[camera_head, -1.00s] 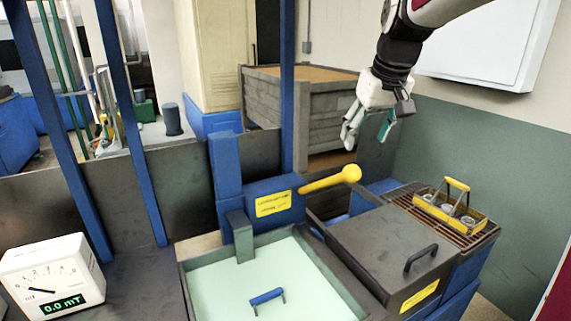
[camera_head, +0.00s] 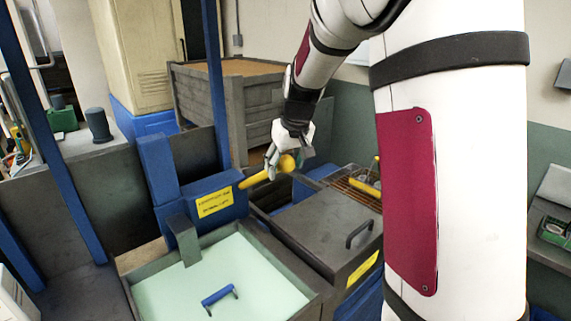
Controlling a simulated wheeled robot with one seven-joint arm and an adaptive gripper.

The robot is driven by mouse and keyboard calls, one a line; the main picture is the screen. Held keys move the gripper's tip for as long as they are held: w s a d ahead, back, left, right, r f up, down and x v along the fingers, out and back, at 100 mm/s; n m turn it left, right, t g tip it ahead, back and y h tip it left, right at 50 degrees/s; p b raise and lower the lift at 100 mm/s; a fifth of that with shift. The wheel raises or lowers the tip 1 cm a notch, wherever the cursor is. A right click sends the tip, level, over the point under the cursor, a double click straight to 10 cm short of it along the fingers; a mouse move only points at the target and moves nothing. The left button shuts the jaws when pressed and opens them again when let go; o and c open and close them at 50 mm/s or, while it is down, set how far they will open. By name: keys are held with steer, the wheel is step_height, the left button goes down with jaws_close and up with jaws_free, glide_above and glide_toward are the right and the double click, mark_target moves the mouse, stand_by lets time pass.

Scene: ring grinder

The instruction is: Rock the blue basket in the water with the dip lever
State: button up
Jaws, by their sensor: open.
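The dip lever (camera_head: 256,180) is a yellow bar with a round knob (camera_head: 287,163), sticking out to the right from a blue housing (camera_head: 212,205) with a yellow label. My gripper (camera_head: 284,163) is open at the knob, its fingers pointing down around or just beside it. I cannot tell whether they touch it. The blue basket's handle (camera_head: 220,294) shows above the pale green water (camera_head: 180,290) in the open tank. The rest of the basket is hidden under the water.
Right of the tank is a dark lid (camera_head: 315,232) with a black handle. Behind it a yellow carrier (camera_head: 367,187) on a rusty grate is partly hidden by my arm. A grey wooden crate (camera_head: 200,105) stands behind the lever. Blue posts (camera_head: 75,150) rise at the left.

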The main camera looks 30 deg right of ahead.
jaws_close()
steer(key=s+d+f+b, duration=0.1)
steer(key=s+f+b, duration=0.3)
steer(key=f, duration=0.6)
steer(key=shift+s+f, duration=0.2)
steer(key=shift+s, duration=0.5)
jaws_free()
steer(key=shift+r, duration=0.1)
